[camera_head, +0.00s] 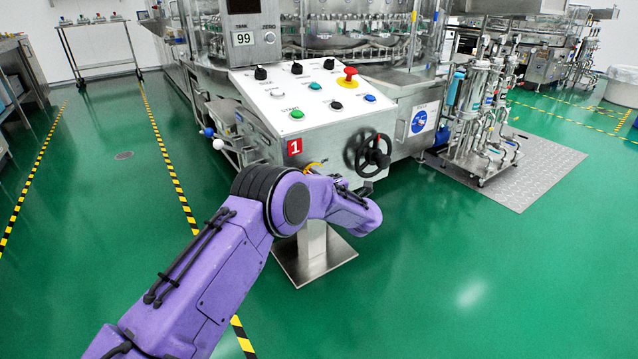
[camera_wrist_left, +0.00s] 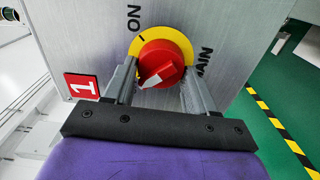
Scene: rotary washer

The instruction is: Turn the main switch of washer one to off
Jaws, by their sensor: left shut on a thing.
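The main switch is a red knob (camera_wrist_left: 165,58) on a yellow ring (camera_wrist_left: 181,39), on the metal front of the washer one control box (camera_head: 330,150). In the left wrist view "ON" and a black tick are at its upper left and "MAIN" is at its right, partly hidden by a finger. A white mark on the knob slants across its lower middle, not lined up with the tick. My left gripper (camera_wrist_left: 158,80) is shut on the knob, a finger on each side. In the head view my arm hides the gripper and most of the switch; a yellow sliver (camera_head: 316,165) shows.
A red "1" label (camera_head: 294,147) is left of the switch. A black handwheel (camera_head: 372,155) sticks out close to its right. Buttons and a red emergency stop (camera_head: 347,76) are on the sloped top. Green floor is open in front.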

